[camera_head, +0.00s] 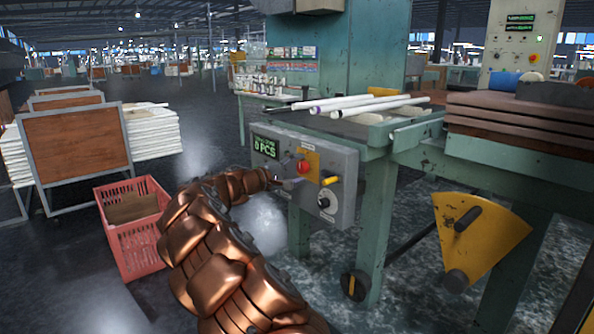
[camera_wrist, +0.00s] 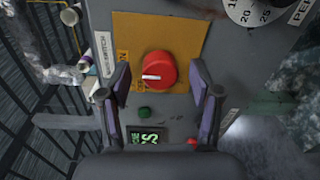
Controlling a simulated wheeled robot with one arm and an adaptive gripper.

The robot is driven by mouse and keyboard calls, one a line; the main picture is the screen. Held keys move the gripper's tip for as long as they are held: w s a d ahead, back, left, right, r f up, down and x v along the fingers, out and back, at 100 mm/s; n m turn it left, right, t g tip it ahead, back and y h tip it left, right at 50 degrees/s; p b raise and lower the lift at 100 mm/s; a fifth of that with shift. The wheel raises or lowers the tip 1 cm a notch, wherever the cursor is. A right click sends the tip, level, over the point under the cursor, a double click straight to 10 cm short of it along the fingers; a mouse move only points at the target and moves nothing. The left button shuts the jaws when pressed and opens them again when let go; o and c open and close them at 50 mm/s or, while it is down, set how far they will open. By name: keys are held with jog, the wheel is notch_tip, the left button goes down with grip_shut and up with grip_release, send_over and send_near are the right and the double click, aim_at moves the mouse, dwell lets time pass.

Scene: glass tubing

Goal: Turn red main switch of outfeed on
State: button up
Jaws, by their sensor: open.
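The red main switch (camera_wrist: 158,70) is a round red knob with a white mark, set on a yellow plate (camera_wrist: 135,32) in the wrist view. In the head view the red switch (camera_head: 303,166) shows on the grey control box. My gripper (camera_wrist: 163,82) is open, with one finger on each side of the red knob and a visible gap to it on both sides. In the head view my gripper (camera_head: 285,182) is at the front of the box, just below and left of the knob. Whether the fingertips reach the knob's depth cannot be told.
The control box (camera_head: 344,195) also carries a green-lit display (camera_head: 265,148), a yellow-handled switch (camera_head: 330,181) and a black dial (camera_head: 323,203). A green button (camera_wrist: 144,113) sits near the knob. White tubes (camera_head: 350,103) lie on the machine above. A red crate (camera_head: 130,245) stands left.

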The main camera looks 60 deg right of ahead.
jog(key=shift+a, duration=0.1)
jog(key=v, duration=1.2)
dwell(0.4)
jog(key=s+a+r+m+y+p, duration=0.3)
jog(key=s+a+r+y+p, duration=0.3)
jog(key=s+a+r+p, duration=0.7)
jog(key=s+a+r+n+t+y+p, duration=0.1)
jog(key=s+a+y+p, duration=0.2)
jog(key=a, duration=0.7)
jog(key=s+a+r+n+t+y+p, duration=0.1)
jog(key=s+a+r+n+y+p, duration=0.1)
jog(key=s+a+y+p, duration=0.2)
jog(key=s+a+r+n+y+p, duration=0.1)
jog(key=s+a+y+p, duration=0.3)
jog(key=s+a+p, duration=0.5)
jog(key=a+p, duration=0.7)
jog(key=a, duration=0.1)
jog(key=shift+a+r+t, duration=0.15)
jog(key=shift+r+t, duration=0.05)
jog(key=shift+t, duration=0.2)
jog(key=shift+s, duration=0.1)
jog(key=shift+c, duration=0.3)
